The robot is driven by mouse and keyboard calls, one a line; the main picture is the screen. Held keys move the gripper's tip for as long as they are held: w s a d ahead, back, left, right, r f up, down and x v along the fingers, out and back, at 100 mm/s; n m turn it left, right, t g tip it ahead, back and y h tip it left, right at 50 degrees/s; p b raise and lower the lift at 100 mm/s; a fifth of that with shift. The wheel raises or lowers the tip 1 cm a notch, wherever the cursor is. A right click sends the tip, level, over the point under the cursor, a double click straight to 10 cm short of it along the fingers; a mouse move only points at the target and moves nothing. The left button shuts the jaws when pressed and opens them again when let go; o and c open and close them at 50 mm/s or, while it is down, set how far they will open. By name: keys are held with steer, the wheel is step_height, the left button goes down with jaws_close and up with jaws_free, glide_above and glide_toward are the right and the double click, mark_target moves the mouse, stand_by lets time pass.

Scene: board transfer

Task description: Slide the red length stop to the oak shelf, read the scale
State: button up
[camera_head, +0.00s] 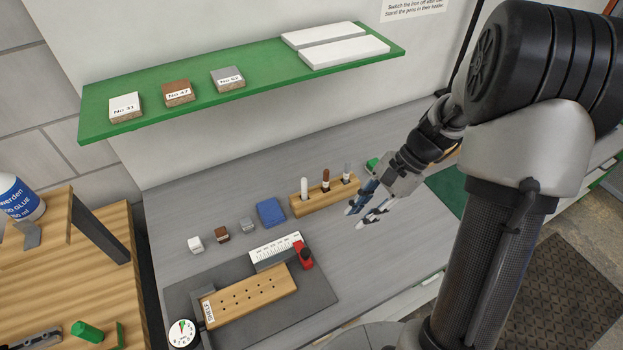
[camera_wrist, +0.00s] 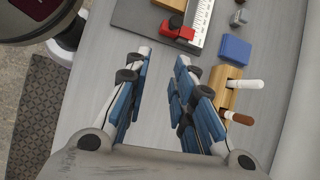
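The red length stop (camera_head: 302,255) with its dark knob stands at the right end of the white scale (camera_head: 276,247), beside the oak shelf (camera_head: 250,295). The shelf is a light wooden board with rows of small holes and a "SHELF" label at its left end. The stop (camera_wrist: 176,28) and scale (camera_wrist: 201,27) also show at the top of the wrist view. The scale's figures are too small to read. My gripper (camera_head: 356,218) is open and empty above the bench, right of the stop. In the wrist view its fingers (camera_wrist: 160,58) are wide apart with bare bench between them.
A dark mat (camera_head: 320,292) lies under the shelf. A blue block (camera_head: 271,212) and a wooden pen holder (camera_head: 323,199) stand behind. A round dial (camera_head: 181,333) is at the left. A green wall shelf (camera_head: 250,90) hangs above. Bench right of the mat is clear.

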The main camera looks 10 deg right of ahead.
mark_target(309, 254)
steer(key=f+m, duration=0.1)
steer(key=d+f+m+y+p, duration=0.1)
steer(key=d+f, duration=0.1)
steer(key=f, duration=0.1)
steer(key=shift+w+d+m+y, duration=0.1)
steer(key=shift+w+m+y, duration=0.2)
steer(key=shift+w+m, duration=0.1)
steer(key=c, duration=0.4)
steer(key=shift+f, duration=0.45)
jaws_close()
steer(key=b+x, duration=0.1)
steer(key=x, duration=0.9)
steer(key=shift+w+r+b, duration=0.1)
steer(key=shift+r+b, duration=0.05)
steer(key=shift+b, duration=0.15)
steer(key=a, duration=0.3)
steer(key=shift+a, duration=0.55)
steer(key=a, duration=0.2)
steer(key=s+a+b, duration=0.1)
steer(key=a, duration=0.1)
steer(key=shift+s+a, duration=0.1)
